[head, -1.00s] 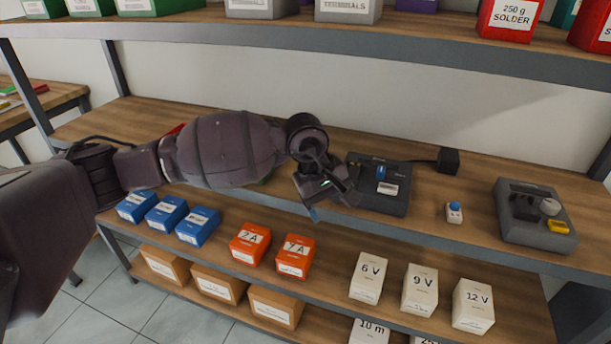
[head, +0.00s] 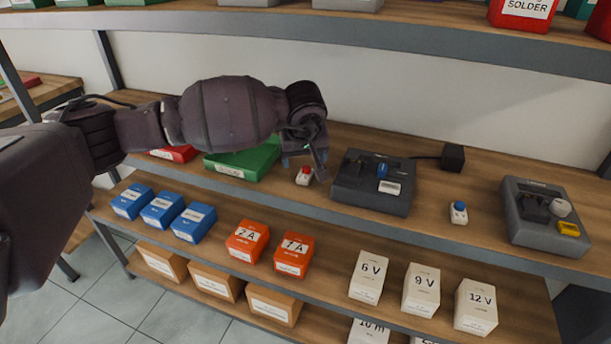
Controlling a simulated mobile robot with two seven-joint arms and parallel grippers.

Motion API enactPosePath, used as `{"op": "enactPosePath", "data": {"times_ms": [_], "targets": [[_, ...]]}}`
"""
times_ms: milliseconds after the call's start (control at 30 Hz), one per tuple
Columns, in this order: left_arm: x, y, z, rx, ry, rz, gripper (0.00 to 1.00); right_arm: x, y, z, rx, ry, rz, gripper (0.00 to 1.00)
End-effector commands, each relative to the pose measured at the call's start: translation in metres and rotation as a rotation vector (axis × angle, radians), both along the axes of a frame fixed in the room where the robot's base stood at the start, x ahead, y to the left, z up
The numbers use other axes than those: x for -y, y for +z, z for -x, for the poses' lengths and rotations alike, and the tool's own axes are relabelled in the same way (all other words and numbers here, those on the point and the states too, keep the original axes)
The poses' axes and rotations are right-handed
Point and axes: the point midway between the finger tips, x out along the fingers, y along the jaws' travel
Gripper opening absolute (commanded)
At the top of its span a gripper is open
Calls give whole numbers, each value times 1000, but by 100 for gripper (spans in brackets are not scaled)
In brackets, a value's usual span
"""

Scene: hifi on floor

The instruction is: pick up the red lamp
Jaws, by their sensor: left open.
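The red lamp (head: 304,176), a small white block with a red top, stands on the middle shelf (head: 440,240) near its front edge. It is between the green box and the left dark device. My left gripper (head: 305,165) is open and points down at the red lamp, with its fingers around or just above the lamp's top. I cannot tell whether they touch it. The right gripper is not in view.
A green box (head: 243,162) and a dark device (head: 373,182) flank the lamp. A similar blue lamp (head: 459,212) and another device (head: 545,217) stand to the right. Blue boxes (head: 162,210) and orange boxes (head: 247,241) stand below. The upper shelf (head: 400,37) is overhead.

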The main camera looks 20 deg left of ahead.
Motion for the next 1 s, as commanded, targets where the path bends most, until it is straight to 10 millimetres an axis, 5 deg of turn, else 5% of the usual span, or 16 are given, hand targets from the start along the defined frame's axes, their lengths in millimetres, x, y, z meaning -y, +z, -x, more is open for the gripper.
{"op": "enactPosePath", "data": {"times_ms": [400, 667, 1000], "targets": [[-3, -45, -15, -2, -1, 2, 76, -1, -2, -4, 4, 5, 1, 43], [-4, -47, -17, 1, -1, 2, 76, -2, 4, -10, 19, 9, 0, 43], [-3, -47, -17, 1, -1, 2, 26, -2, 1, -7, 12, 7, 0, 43]]}}
